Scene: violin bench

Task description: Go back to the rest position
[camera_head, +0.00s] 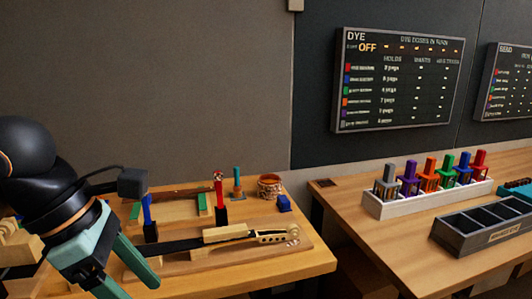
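My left gripper (130,283) is at the lower left, with its two teal fingers pointing down and apart. It is open, and I see nothing between the fingers. It is in front of the left part of the wooden bench (310,262). A violin neck (270,236) with a dark fingerboard and a pale pegbox lies on the bench, to the right of the gripper. My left arm covers the bench's left end. My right gripper is not in view.
Upright blue and red-topped tools, a patterned cup (269,187) and a blue block (284,203) stand on the bench. On the right table are a white rack (420,203) of coloured pegs and a dark compartment tray (474,243). A wall screen (398,80) hangs behind.

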